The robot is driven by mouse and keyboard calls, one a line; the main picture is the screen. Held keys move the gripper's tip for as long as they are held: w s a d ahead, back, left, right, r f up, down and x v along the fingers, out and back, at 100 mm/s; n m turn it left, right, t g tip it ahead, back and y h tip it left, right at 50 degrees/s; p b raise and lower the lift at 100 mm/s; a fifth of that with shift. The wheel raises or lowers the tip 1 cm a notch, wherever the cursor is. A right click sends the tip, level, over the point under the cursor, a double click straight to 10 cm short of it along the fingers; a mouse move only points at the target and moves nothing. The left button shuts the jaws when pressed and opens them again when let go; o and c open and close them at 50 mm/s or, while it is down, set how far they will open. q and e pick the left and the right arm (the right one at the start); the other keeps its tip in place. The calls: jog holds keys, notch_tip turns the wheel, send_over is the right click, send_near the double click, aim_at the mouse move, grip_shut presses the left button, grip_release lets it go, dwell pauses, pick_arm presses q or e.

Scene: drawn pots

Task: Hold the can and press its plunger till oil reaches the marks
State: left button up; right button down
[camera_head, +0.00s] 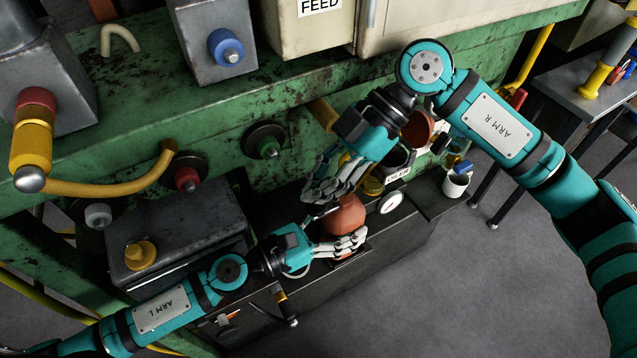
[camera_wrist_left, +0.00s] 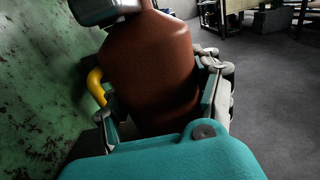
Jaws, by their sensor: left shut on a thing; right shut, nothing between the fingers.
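The reddish-brown can (camera_head: 345,216) is held upright or nearly so above the dark ledge at the machine's front. My left gripper (camera_head: 340,238) is shut around its body. In the left wrist view the can (camera_wrist_left: 155,75) fills the middle, with fingers on both sides. My right gripper (camera_head: 322,193) is shut and empty, just above the can's top. Its fingers hide the plunger in the head view. A grey part at the can's top (camera_wrist_left: 105,8) is cut off in the wrist view. I cannot make out any oil or oil marks.
The green machine wall (camera_head: 230,130) stands close behind, with knobs and a yellow handle (camera_head: 30,150). A white round dial (camera_head: 391,203) and a dark pot (camera_head: 395,160) sit right of the can. A white cup (camera_head: 456,184) stands farther right. Open grey floor lies in front.

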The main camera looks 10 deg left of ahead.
notch_tip(320, 180, up, 3)
jog(key=shift+r, duration=0.1)
jog(key=v, duration=1)
jog(key=shift+r, duration=0.2)
dwell(0.9)
pick_arm(q)
jog(key=o, duration=1.7)
jog(key=shift+o, duration=0.2)
jog(key=shift+v, duration=3.75)
